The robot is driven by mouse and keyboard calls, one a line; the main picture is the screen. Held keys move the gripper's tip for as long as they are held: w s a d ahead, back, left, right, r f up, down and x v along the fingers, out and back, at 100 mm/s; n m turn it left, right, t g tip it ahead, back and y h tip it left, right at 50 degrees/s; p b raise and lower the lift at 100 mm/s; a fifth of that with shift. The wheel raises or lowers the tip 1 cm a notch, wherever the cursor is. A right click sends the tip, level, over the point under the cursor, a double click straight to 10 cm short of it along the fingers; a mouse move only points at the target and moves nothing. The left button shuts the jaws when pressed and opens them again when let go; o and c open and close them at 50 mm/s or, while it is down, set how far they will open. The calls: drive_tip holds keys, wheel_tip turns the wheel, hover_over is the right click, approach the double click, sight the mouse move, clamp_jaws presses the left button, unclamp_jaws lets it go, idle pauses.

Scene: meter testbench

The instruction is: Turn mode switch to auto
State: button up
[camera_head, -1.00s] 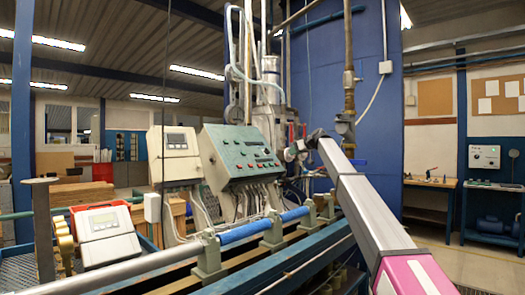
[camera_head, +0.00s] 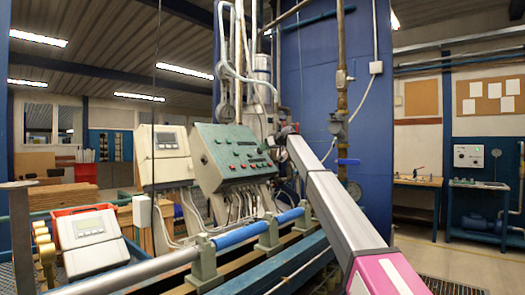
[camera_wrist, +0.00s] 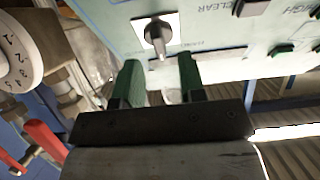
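The mode switch (camera_wrist: 157,33) is a dark rotary knob on a white square plate on the green control panel. It shows in the wrist view just beyond my fingertips, with its narrow grip pointing down in the picture. My gripper (camera_wrist: 161,82) has two green fingers spread apart, with a gap between them and nothing held. The knob lies ahead of that gap, apart from both fingers. In the camera_head view the green panel (camera_head: 217,172) is in the middle and my gripper (camera_head: 270,143) is at its right edge. The knob cannot be made out there.
Other panel buttons (camera_wrist: 283,48) sit right of the switch. A round dial (camera_wrist: 18,50) and a red lever (camera_wrist: 45,138) are at the left of the wrist view. A blue pipe (camera_head: 240,235) runs below the panel.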

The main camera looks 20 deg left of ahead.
drive_tip(key=shift+x, duration=1.3)
clamp_jaws()
drive_tip(key=shift+m, duration=0.5)
drive_tip(key=m+t+h, duration=0.1)
drive_tip(key=m, duration=0.3)
drive_tip(key=shift+s+t, duration=0.1)
drive_tip(key=shift+t, duration=0.3)
drive_tip(key=shift+m+t+h, duration=0.25)
drive_tip(key=shift+m+h, duration=0.15)
drive_tip(key=shift+m, duration=0.9)
drive_tip(key=shift+m+t+h, duration=0.25)
drive_tip(key=shift+m+h, duration=0.15)
drive_tip(key=shift+m, duration=0.9)
unclamp_jaws()
drive_tip(key=shift+r, duration=0.1)
